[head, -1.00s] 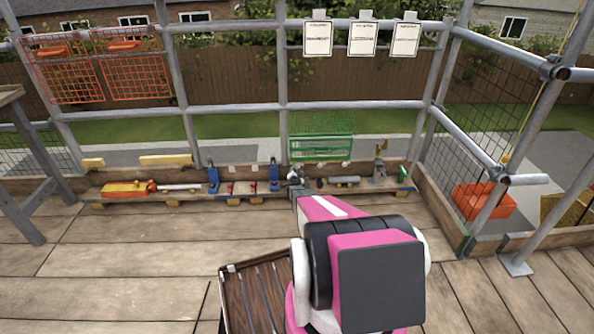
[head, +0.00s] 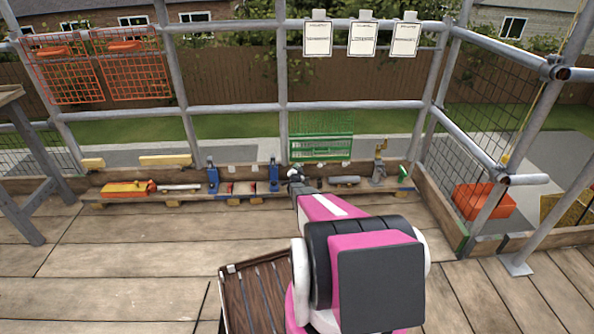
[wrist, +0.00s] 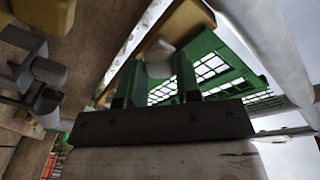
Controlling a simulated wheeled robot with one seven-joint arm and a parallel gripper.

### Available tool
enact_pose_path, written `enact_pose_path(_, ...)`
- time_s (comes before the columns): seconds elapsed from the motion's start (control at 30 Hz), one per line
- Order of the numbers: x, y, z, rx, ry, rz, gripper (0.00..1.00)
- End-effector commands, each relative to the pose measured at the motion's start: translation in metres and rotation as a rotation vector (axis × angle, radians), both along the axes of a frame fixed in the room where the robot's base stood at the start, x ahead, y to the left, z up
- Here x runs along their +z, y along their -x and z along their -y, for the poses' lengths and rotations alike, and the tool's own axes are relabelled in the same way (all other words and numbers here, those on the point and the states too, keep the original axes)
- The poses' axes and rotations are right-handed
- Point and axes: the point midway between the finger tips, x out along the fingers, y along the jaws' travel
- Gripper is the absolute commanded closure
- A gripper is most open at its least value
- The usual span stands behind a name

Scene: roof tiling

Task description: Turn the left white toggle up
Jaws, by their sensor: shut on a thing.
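My gripper (head: 296,178) is at the back plank, just below the left end of the green mesh panel (head: 322,148). Another small white piece (head: 346,166) shows under the panel's right part in the head view.
Tools lie along the low shelf: an orange tool (head: 125,189), blue clamps (head: 273,176) and a brass-topped fitting (head: 379,168). Grey scaffold rails stand behind. An orange box (head: 484,201) is at right.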

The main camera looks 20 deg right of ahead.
Motion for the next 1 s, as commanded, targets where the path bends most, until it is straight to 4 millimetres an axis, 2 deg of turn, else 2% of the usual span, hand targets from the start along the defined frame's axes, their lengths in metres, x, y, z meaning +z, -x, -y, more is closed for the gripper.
enact_pose_path(0.27,-0.0013,0.0001,0.0004,-0.001,0.147,-0.043,0.93)
enact_pose_path(1.0,-0.0039,0.0008,0.0015,-0.001,0.816,-0.235,0.92)
